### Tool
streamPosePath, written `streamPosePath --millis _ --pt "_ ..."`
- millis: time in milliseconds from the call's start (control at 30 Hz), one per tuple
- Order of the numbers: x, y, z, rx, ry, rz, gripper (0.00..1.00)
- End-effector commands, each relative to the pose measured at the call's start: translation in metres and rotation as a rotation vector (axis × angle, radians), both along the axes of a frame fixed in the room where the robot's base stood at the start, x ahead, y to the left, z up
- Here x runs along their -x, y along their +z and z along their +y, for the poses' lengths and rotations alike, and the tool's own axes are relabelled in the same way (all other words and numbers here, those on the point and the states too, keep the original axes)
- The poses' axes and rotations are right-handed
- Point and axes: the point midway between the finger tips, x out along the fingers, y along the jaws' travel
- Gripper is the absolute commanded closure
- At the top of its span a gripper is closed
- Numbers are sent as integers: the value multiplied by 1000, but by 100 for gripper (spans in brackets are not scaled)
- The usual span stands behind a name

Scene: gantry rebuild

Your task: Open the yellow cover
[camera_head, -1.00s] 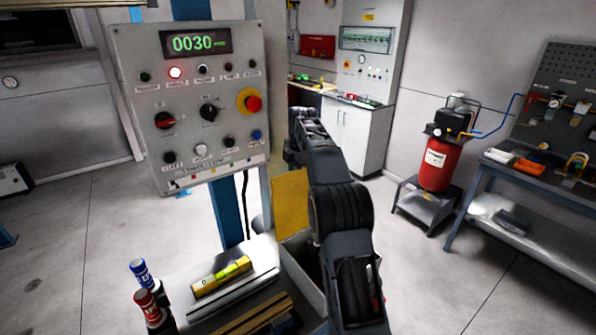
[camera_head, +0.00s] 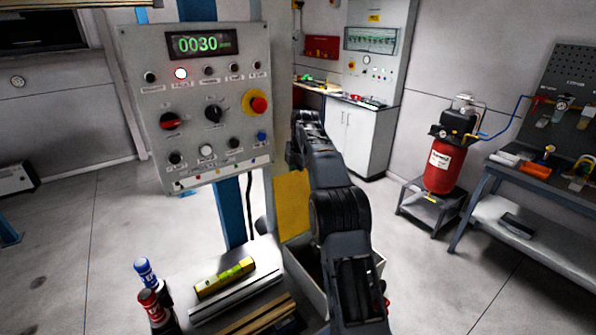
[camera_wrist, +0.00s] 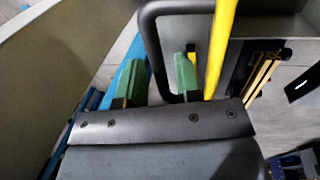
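The yellow cover (camera_head: 293,204) shows in the head view as an upright panel beside the grey box (camera_head: 300,277), partly hidden by my arm. In the wrist view a yellow strip (camera_wrist: 220,45), which looks like the cover seen edge-on, runs upright just right of the fingers. My gripper (camera_wrist: 158,84) has two green fingers standing apart. A dark rounded bar (camera_wrist: 158,55), looking like a handle, passes down between or just beyond them; I cannot tell if they touch it. The head view does not show the fingertips.
A control panel (camera_head: 200,140) with a lit display stands left. A spirit level (camera_head: 225,277) and red (camera_head: 150,302) and blue (camera_head: 144,270) capped bottles stand on the bench in front.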

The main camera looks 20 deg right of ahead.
Motion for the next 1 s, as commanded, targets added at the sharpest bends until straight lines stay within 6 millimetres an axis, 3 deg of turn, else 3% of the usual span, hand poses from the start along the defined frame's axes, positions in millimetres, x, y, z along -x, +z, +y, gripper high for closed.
streamPosePath --millis 467,767,1000 --pt "0 5 -1 1 -3 -4 62" --pt "9 52 -2 1 -1 -6 62" --pt "12 68 -2 0 -1 -3 62"
